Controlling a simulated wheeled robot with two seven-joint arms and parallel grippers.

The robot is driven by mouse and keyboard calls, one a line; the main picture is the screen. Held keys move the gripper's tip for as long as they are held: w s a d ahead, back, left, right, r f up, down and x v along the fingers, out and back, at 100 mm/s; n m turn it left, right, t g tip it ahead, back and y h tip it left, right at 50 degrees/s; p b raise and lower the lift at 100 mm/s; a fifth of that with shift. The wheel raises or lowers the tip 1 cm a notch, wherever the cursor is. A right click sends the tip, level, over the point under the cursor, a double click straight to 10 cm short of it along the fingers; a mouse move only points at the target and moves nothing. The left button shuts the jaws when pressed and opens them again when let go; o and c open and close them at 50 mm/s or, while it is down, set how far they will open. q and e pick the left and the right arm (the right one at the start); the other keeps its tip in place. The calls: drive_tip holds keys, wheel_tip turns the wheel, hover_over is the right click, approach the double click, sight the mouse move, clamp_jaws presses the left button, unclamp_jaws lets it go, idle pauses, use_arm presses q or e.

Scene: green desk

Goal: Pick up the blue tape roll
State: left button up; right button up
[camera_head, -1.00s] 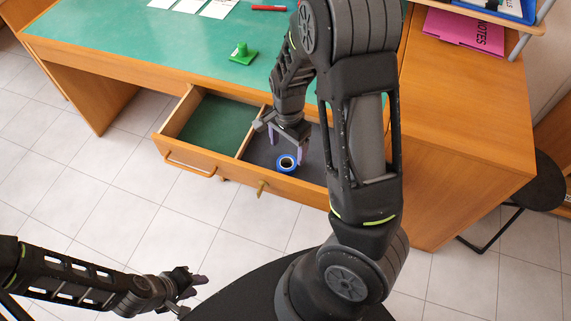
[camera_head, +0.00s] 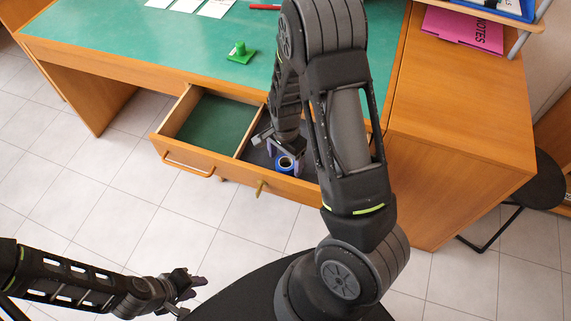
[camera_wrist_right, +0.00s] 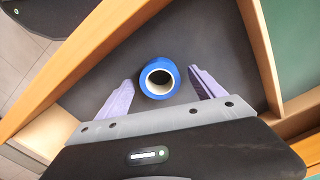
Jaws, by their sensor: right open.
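The blue tape roll (camera_head: 284,164) lies flat in the right compartment of the open desk drawer. It also shows in the right wrist view (camera_wrist_right: 171,68), with its core hole facing up. My right gripper (camera_head: 285,160) is down inside the drawer at the roll. In the right wrist view its two purple fingers (camera_wrist_right: 160,88) are open, one on each side of the roll, with a gap to each side. My left gripper (camera_head: 196,282) is over the floor at the lower left, away from the drawer; its jaw opening is too small to judge.
The drawer's wooden front (camera_head: 232,180) and its divider (camera_head: 249,134) stand close around the right gripper. The left compartment (camera_head: 214,121) is empty, with a green floor. A green stamp-like object (camera_head: 240,52) stands on the desk.

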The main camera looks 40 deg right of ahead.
drive_tip(key=shift+f, duration=0.5)
drive_tip(key=shift+c, duration=0.5)
drive_tip(key=c, duration=1.4)
